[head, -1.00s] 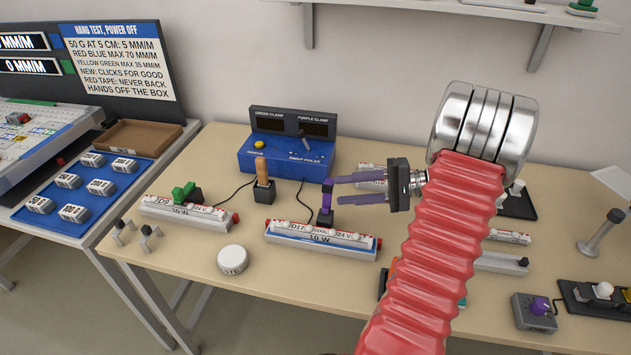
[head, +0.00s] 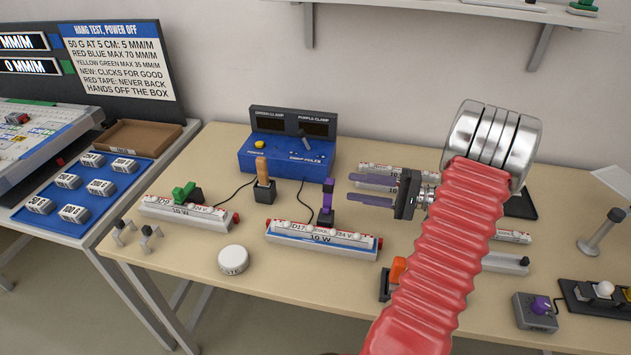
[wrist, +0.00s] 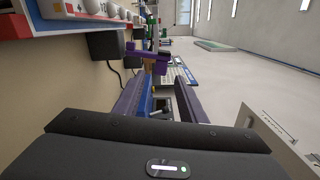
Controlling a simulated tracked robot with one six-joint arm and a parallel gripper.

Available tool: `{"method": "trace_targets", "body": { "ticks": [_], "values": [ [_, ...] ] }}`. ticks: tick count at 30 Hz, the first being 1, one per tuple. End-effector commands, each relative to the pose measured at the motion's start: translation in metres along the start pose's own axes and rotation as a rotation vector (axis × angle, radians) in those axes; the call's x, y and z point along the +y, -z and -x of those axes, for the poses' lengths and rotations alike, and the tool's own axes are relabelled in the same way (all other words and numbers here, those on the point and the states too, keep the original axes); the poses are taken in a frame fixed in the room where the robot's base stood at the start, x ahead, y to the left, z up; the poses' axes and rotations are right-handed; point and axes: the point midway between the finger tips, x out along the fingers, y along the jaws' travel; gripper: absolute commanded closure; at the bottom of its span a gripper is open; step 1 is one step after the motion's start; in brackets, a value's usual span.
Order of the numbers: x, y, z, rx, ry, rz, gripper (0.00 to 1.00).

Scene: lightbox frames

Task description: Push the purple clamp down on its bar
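The purple clamp (head: 328,193) stands upright on its black base at the back edge of the bar (head: 290,238) marked 10 W, in the middle of the table in the head view. My gripper (head: 350,188) is to its right, pointing left, with two purple-grey fingers apart and nothing between them. A small gap separates the fingertips from the clamp. In the wrist view the purple clamp (wrist: 148,56) shows ahead of my open gripper (wrist: 158,83), beyond the fingertips. I cannot tell how firmly the clamp sits on its bar.
A green clamp (head: 185,192) sits on another bar to the left. A wooden-handled tool in a black stand (head: 264,190) and a blue box (head: 288,157) are behind. A white round tub (head: 233,259) lies in front; an orange-topped piece (head: 398,268) is near my arm.

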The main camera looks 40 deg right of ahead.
Motion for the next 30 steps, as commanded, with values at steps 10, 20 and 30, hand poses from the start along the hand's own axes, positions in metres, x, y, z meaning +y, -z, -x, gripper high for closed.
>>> {"method": "trace_targets", "body": {
  "ticks": [10, 20, 30],
  "values": [
    [-0.001, -0.001, -0.054, -0.005, -0.001, 0.001, 0.62],
    [0.0, -0.001, -0.104, -0.005, -0.001, 0.0, 0.62],
    [0.0, -0.001, -0.121, -0.004, -0.001, 0.0, 0.62]
  ]
}}
